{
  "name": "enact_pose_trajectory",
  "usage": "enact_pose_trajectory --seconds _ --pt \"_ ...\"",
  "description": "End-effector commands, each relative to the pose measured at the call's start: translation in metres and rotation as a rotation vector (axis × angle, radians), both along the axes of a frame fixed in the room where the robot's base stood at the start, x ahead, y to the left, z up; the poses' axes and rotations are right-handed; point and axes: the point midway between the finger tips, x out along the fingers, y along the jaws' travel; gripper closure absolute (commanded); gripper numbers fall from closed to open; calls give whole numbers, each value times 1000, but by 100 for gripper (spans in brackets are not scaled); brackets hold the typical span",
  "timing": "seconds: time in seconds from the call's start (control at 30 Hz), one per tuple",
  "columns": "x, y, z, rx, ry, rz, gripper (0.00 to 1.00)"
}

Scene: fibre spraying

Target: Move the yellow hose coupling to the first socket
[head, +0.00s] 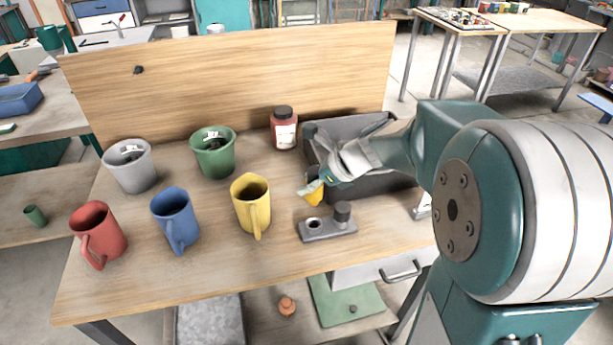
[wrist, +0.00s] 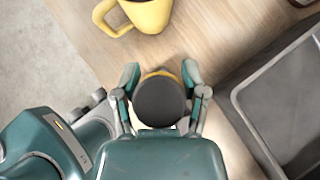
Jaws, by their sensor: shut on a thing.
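My gripper (head: 314,187) is shut on the yellow hose coupling (head: 316,197), which hangs below the fingers above the table. In the wrist view the gripper (wrist: 160,84) has a finger on each side of the coupling, whose dark round end (wrist: 160,102) faces the camera with a yellow edge (wrist: 165,73) behind it. A grey socket block (head: 328,234) lies on the table just below and in front of the coupling. Its left socket (head: 313,224) shows an open ring, and a dark cylinder (head: 342,211) stands at its right. The block is not visible in the wrist view.
A yellow mug (head: 251,208) stands close left of the gripper, with blue (head: 176,220) and red (head: 98,234) mugs further left. Grey (head: 130,170) and green (head: 213,155) pots and a red jar (head: 284,132) stand behind. A grey bin (head: 375,185) lies behind and right, under my arm.

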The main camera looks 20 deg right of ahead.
Motion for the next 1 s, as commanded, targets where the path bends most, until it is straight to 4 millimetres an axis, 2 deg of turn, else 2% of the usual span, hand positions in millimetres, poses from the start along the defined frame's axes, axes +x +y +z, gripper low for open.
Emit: enact_pose_trajectory --seconds 0.27,0.7,1.0 --pt "0 -1 -5 -5 -4 -18 99" --pt "0 -2 -42 -5 -2 -18 99" --pt "0 -2 -57 -6 -4 -18 99"
